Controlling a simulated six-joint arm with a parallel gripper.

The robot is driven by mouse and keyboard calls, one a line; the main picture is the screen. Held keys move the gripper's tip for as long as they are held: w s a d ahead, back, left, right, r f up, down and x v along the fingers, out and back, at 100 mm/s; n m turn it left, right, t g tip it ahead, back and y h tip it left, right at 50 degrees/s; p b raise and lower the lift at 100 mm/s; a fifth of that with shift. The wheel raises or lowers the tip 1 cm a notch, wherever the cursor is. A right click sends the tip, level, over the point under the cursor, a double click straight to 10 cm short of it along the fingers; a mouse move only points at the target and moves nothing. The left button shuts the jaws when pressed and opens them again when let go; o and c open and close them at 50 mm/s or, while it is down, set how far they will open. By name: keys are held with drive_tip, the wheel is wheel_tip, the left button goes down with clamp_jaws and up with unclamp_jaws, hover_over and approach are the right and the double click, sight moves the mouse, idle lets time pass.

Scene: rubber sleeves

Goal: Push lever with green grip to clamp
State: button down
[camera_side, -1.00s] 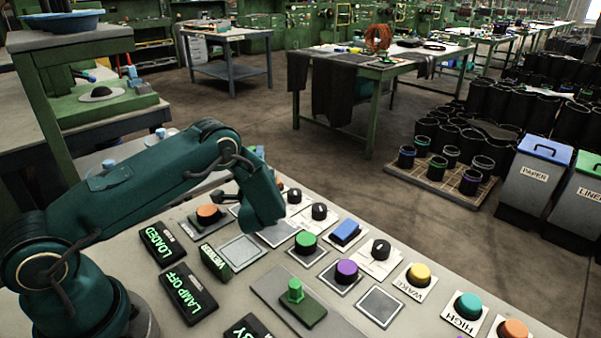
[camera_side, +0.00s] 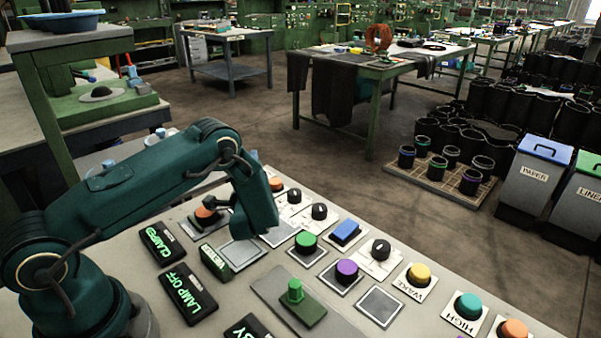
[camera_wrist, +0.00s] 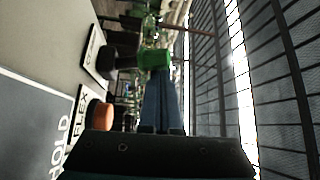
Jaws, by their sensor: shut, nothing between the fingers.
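In the wrist view a green grip (camera_wrist: 155,60) shows just beyond my fingertips, with a dark knob or stem beside it on the panel side. My gripper (camera_wrist: 163,78) is shut and empty, its fingers reaching toward the grip; I cannot tell whether they touch it.
The sloping panel (camera_side: 425,318) carries several buttons and knobs. An orange button (camera_wrist: 102,115) labelled FLEX lies near my gripper. A green upright piece (camera_side: 294,292) on a green base, a green button (camera_side: 306,241) and a blue switch (camera_side: 345,232) stand to the right.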

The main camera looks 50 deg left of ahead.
drive_tip(key=shift+v, duration=2.55)
